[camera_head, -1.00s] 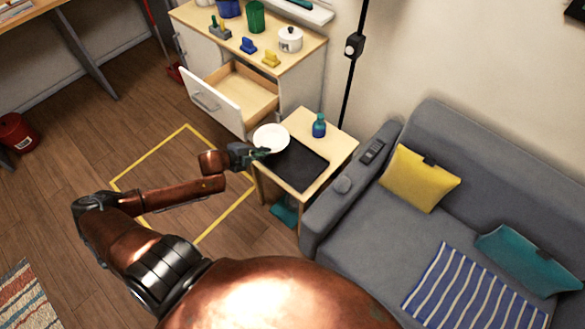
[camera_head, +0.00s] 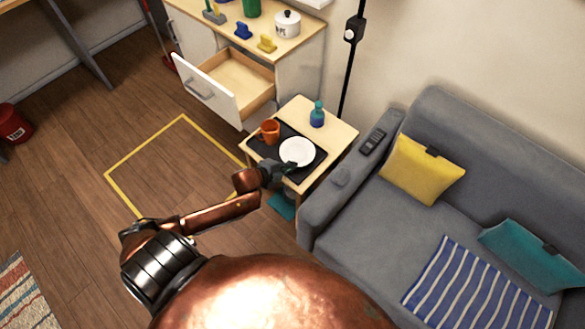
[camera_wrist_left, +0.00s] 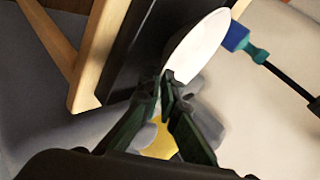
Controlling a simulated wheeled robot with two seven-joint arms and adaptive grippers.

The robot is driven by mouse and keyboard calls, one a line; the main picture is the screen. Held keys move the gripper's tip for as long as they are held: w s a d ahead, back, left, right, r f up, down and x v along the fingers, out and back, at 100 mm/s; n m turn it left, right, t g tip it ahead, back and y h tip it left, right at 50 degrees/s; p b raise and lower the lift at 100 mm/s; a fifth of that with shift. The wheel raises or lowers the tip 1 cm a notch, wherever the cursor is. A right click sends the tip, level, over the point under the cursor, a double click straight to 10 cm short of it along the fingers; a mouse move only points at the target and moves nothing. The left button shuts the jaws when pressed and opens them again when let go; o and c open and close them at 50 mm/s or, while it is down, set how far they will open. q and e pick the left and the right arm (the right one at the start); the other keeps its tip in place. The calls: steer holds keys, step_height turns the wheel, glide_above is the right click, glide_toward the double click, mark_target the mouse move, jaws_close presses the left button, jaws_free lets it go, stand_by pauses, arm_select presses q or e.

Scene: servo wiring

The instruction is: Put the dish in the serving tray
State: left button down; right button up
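The dish is a white round plate (camera_head: 297,151); in the left wrist view it shows edge-tilted (camera_wrist_left: 197,45). It is over the right part of the black serving tray (camera_head: 265,150), which lies on a small wooden side table (camera_head: 337,135). I cannot tell whether the plate touches the tray. My left gripper (camera_head: 286,168) is at the plate's near edge; in the wrist view its fingertips (camera_wrist_left: 168,84) are closed together on the rim. My right gripper is not in view.
An orange mug (camera_head: 270,130) stands on the tray's left part, close to the plate. A blue-teal bottle (camera_head: 317,116) stands on the table behind the tray. An open drawer (camera_head: 236,82) is behind left; a grey sofa arm (camera_head: 345,190) borders the table on the right.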

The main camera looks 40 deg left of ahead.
arm_select(q)
steer(key=shift+f, duration=0.8)
steer(key=shift+r, duration=0.1)
steer(key=c, duration=2.4)
jaws_free()
